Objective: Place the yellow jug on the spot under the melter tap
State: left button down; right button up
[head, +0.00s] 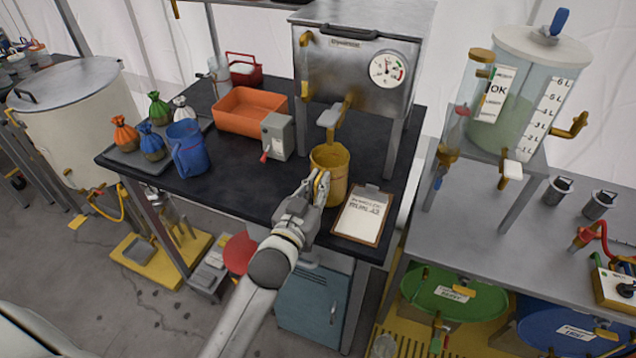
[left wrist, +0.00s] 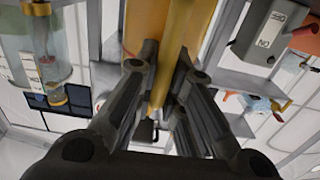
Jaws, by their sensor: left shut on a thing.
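The yellow jug (head: 330,174) is upright at the black table, below the melter tap (head: 333,118). My left gripper (head: 318,190) is shut on the jug's near side, seemingly on its handle. In the left wrist view the two fingers close around a yellow upright part of the jug (left wrist: 165,60). The melter (head: 355,75) is a metal tank with a round gauge, on legs above the table. The spot under the tap is hidden by the jug, and I cannot tell whether the jug's base touches the table. My right gripper is not in view.
A clipboard (head: 362,216) lies just right of the jug. A grey switch box (head: 277,136) stands to its left. A blue jug (head: 187,148), several tied bags and an orange bin (head: 250,112) are farther left. The melter's legs flank the jug's area.

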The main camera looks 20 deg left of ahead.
pick_arm(q)
jog(key=shift+s+r, duration=0.1)
jog(key=shift+s, duration=0.05)
jog(key=c, duration=1.5)
grip_release()
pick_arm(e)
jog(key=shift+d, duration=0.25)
pick_arm(q)
jog(key=shift+s, duration=0.15)
jog(key=s+b, duration=0.1)
jog(key=s, duration=0.5)
jog(key=s+b, duration=0.1)
jog(key=s, duration=0.4)
jog(key=shift+s+a, duration=0.2)
jog(key=shift+s, duration=0.15)
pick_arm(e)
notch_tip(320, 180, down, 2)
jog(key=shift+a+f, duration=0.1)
